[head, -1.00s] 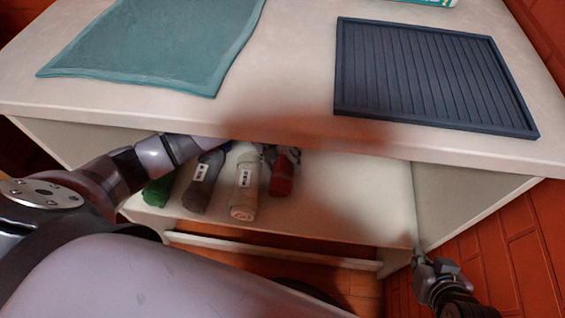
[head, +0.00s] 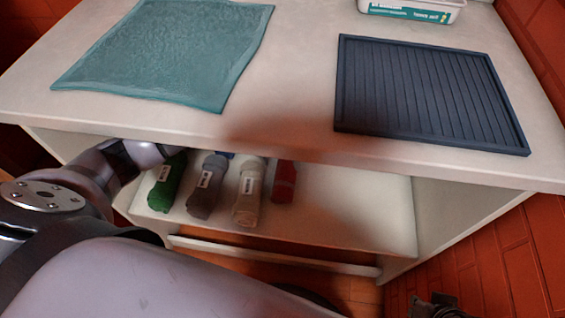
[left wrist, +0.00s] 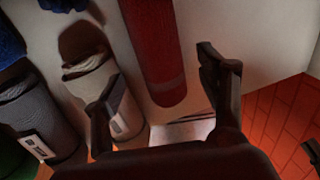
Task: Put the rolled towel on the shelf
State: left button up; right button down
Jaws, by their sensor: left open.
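The red rolled towel (head: 284,182) lies on the lower shelf (head: 345,205), right of the beige rolled towel (head: 248,195). In the left wrist view the red towel (left wrist: 158,50) lies between and beyond the spread fingers of my left gripper (left wrist: 155,82), which is open and empty. Contact with the towel cannot be told. In the head view the tabletop hides this gripper. My right gripper (head: 437,302) shows only partly at the bottom edge, right of the shelf; its jaws are unclear.
A grey rolled towel (head: 207,187) and a green one (head: 167,183) lie further left, with something blue behind. The shelf's right half is bare. The tabletop above carries a teal cloth (head: 170,55), a dark ribbed tray (head: 430,95) and a white-green tub (head: 412,10).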

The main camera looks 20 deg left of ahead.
aim_at(290, 192)
pick_arm(q)
jog(key=shift+a+r, duration=0.15)
jog(key=shift+r, duration=0.35)
jog(key=s+d+n, duration=0.1)
jog(key=d, duration=0.1)
jog(key=s+d+f+n, duration=0.1)
jog(key=s+d+n, duration=0.1)
jog(key=s+d+f+n, duration=0.1)
jog(key=s+d, duration=0.1)
jog(key=shift+s+f+n+h, duration=0.15)
jog(key=shift+n+h, duration=0.15)
jog(key=shift+h, duration=0.1)
jog(key=s+d+n+t, duration=0.25)
jog(key=s+n, duration=0.35)
jog(key=n, duration=0.3)
jog(key=s+a+r+n+y, duration=0.1)
jog(key=s+a+n, duration=0.2)
jog(key=s+n, duration=0.2)
jog(key=s+a+r+n+y, duration=0.1)
jog(key=s+a+n, duration=0.3)
jog(key=n, duration=0.8)
jog(key=shift+s+a+r+y, duration=0.3)
jog(key=shift+s+y, duration=0.2)
jog(key=shift+s, duration=0.4)
